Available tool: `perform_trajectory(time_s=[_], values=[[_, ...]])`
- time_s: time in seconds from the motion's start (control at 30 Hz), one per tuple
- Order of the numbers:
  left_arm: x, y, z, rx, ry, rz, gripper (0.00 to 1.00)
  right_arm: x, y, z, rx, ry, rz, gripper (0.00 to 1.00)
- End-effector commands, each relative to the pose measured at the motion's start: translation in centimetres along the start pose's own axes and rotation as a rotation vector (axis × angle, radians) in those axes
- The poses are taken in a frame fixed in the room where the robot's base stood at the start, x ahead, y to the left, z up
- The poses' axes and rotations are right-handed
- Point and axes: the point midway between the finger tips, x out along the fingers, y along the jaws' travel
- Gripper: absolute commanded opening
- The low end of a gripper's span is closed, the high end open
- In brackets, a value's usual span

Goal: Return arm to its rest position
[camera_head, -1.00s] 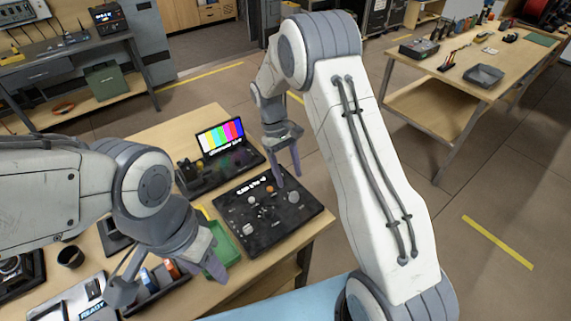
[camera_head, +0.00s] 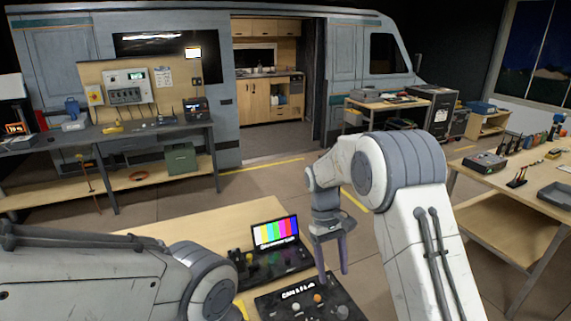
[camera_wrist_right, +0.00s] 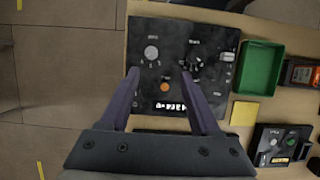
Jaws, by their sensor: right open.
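My right gripper (camera_head: 333,262) is open and empty, pointing down above the black control panel (camera_head: 312,303). The right wrist view shows its two purple fingers (camera_wrist_right: 168,100) apart, with the panel (camera_wrist_right: 208,45) below, carrying several knobs and an orange button. No contact between fingers and panel is clear. My left arm comes in at the lower left of the head view; its gripper is outside the picture.
A colour-bar monitor (camera_head: 275,232) stands on the wooden desk (camera_head: 185,220) behind the panel. A green tray (camera_wrist_right: 260,68) and a yellow pad (camera_wrist_right: 245,113) lie beside the panel. A side table (camera_head: 500,225) is at the right. Open floor lies toward the van (camera_head: 345,45).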

Motion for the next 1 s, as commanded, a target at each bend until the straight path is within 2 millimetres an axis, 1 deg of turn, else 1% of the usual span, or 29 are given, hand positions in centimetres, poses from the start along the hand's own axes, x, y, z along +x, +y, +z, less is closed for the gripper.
perform_trajectory(time_s=[0.03, 0.07, 0.1, 0.17, 0.2, 0.27, 0.3, 0.37, 0.4, 0.43, 0.5, 0.6, 0.7, 0.8, 0.97, 1.0], values=[[0.0, 0.0, 0.0, 0.0, 0.0, 0.0, 0.5, -1.1, -1.9, 0.9, -0.022, 0.026, 0.008, 0.64], [0.0, 0.0, 0.0, 0.0, 0.0, 0.0, 0.5, -1.6, -3.0, 1.6, -0.035, 0.044, 0.012, 0.64], [0.0, 0.0, 0.0, 0.0, 0.0, 0.0, 0.5, -2.3, -4.7, 2.7, -0.054, 0.069, 0.018, 0.64], [0.0, 0.0, 0.0, 0.0, 0.0, 0.0, 0.5, -3.1, -7.3, 4.7, -0.082, 0.111, 0.022, 0.64], [0.0, 0.0, 0.0, 0.0, 0.0, 0.0, 0.5, -3.5, -9.1, 6.1, -0.104, 0.14, 0.025, 0.64], [0.0, 0.0, 0.0, 0.0, 0.0, 0.0, 0.5, -3.8, -11.4, 8.4, -0.133, 0.181, 0.025, 0.64], [0.0, 0.0, 0.0, 0.0, 0.0, 0.0, 0.5, -3.8, -12.8, 10.1, -0.154, 0.209, 0.024, 0.64], [0.0, 0.0, 0.0, 0.0, 0.0, 0.0, 0.5, -3.5, -14.7, 12.6, -0.182, 0.25, 0.019, 0.64], [0.0, 0.0, 0.0, 0.0, 0.0, 0.0, 0.5, -3.1, -15.7, 14.2, -0.202, 0.275, 0.016, 0.64], [0.0, 0.0, 0.0, 0.0, 0.0, 0.0, 0.5, -2.8, -16.3, 15.4, -0.214, 0.292, 0.012, 0.64], [0.0, 0.0, 0.0, 0.0, 0.0, 0.0, 0.5, -1.9, -17.5, 17.9, -0.242, 0.329, 0.002, 0.64], [0.0, 0.0, 0.0, 0.0, 0.0, 0.0, 0.5, -0.6, -18.5, 20.6, -0.271, 0.369, -0.012, 0.64], [0.0, 0.0, 0.0, 0.0, 0.0, 0.0, 0.5, 0.4, -18.9, 22.2, -0.29, 0.392, -0.022, 0.64], [0.0, 0.0, 0.0, 0.0, 0.0, 0.0, 0.5, 0.9, -19.1, 22.9, -0.296, 0.404, -0.027, 0.64], [0.0, 0.0, 0.0, 0.0, 0.0, 0.0, 0.5, 1.0, -19.1, 23.0, -0.296, 0.404, -0.028, 0.64], [0.0, 0.0, 0.0, 0.0, 0.0, 0.0, 0.5, 1.0, -19.1, 23.0, -0.296, 0.403, -0.028, 0.52]])
